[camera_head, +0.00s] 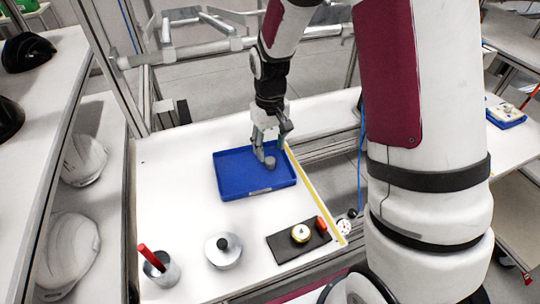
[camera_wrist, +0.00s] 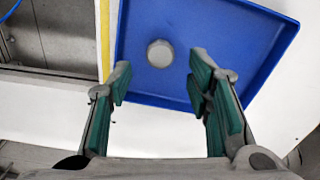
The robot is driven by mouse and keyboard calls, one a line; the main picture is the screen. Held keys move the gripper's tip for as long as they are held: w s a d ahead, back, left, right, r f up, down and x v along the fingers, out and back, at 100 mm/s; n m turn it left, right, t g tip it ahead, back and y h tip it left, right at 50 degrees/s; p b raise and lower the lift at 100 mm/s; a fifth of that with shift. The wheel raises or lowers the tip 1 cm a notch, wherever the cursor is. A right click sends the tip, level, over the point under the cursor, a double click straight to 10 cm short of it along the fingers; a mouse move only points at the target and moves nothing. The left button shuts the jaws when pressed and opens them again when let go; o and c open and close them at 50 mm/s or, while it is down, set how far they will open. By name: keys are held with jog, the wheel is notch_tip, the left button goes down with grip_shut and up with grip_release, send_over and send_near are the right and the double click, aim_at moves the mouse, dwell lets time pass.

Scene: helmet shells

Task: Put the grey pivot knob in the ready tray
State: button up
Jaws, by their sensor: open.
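The grey pivot knob (camera_head: 270,162) rests in the blue tray (camera_head: 235,189), near the tray's right back part in the head view. In the wrist view the knob (camera_wrist: 160,53) shows as a plain grey disc on the tray floor (camera_wrist: 215,40). My gripper (camera_head: 270,152) is over the tray, close to the knob. In the wrist view its green-padded fingers (camera_wrist: 160,80) stand wide apart with nothing between them, and the knob lies beyond the fingertips. I cannot tell the exact height of the fingertips above the tray.
A metal cup with a red-handled tool (camera_head: 161,268), a round metal piece with a black knob (camera_head: 223,250) and a dark mat (camera_head: 282,249) bearing a yellow-and-white part and a red item stand at the table's front. A yellow strip (camera_head: 316,195) marks the right edge. The table's left is clear.

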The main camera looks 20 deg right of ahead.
aim_at(270, 160)
jog(key=s+r+t, duration=0.1)
jog(key=s+r, duration=0.5)
jog(key=r, duration=0.4)
jog(key=s+r+t, duration=0.1)
jog(key=s+r, duration=0.5)
jog(key=r, duration=0.3)
jog(key=s+r+m+t, duration=0.1)
jog(key=s+r+t, duration=0.1)
jog(key=s, duration=1.1)
jog(key=shift+s+r+m, duration=0.15)
jog(key=shift+r+m, duration=0.25)
jog(key=shift+r, duration=0.25)
jog(key=shift+a, duration=0.1)
jog(key=shift+r+p, duration=0.35)
jog(key=shift+r, duration=0.1)
